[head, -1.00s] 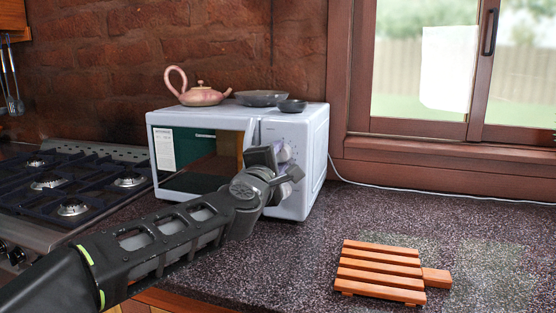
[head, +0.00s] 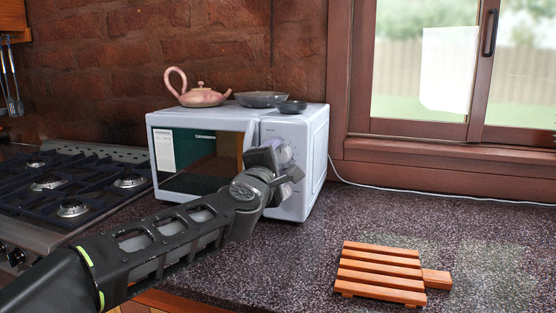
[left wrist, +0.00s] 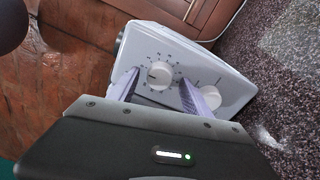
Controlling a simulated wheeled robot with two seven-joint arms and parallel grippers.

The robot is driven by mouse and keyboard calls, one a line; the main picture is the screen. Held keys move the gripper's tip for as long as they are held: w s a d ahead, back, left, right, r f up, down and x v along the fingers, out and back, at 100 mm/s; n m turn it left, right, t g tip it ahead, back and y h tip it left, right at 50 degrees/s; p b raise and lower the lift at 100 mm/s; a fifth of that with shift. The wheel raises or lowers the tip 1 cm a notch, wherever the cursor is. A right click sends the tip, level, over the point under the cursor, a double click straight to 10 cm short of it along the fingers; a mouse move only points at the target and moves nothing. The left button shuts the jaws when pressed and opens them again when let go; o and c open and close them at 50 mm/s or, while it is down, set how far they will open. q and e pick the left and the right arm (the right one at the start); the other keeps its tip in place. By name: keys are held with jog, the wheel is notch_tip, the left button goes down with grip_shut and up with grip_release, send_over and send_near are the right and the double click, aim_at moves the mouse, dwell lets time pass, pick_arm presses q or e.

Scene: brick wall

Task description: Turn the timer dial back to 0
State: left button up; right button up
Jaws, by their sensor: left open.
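The white microwave (head: 316,150) stands on the counter against the brick wall. In the left wrist view its front panel shows the timer dial (left wrist: 159,73), a round white knob inside a ring of printed marks. A second white knob (left wrist: 211,97) sits on the same panel. My left gripper (head: 285,160) is at the panel; in the left wrist view its open fingers (left wrist: 166,88) stand on either side of the timer dial, and I cannot tell whether they touch it. In the head view the gripper hides most of the knobs. My right gripper is not in view.
A pink teapot (head: 201,96), a grey bowl (head: 262,99) and a small dark bowl (head: 292,107) stand on top of the microwave. A gas hob (head: 100,190) is at left. A slatted wooden trivet (head: 381,262) lies at right, with clear counter around it.

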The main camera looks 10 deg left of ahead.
pick_arm(q)
jog(key=s, duration=0.7)
jog(key=shift+s+f, duration=0.15)
jog(key=shift+s, duration=0.2)
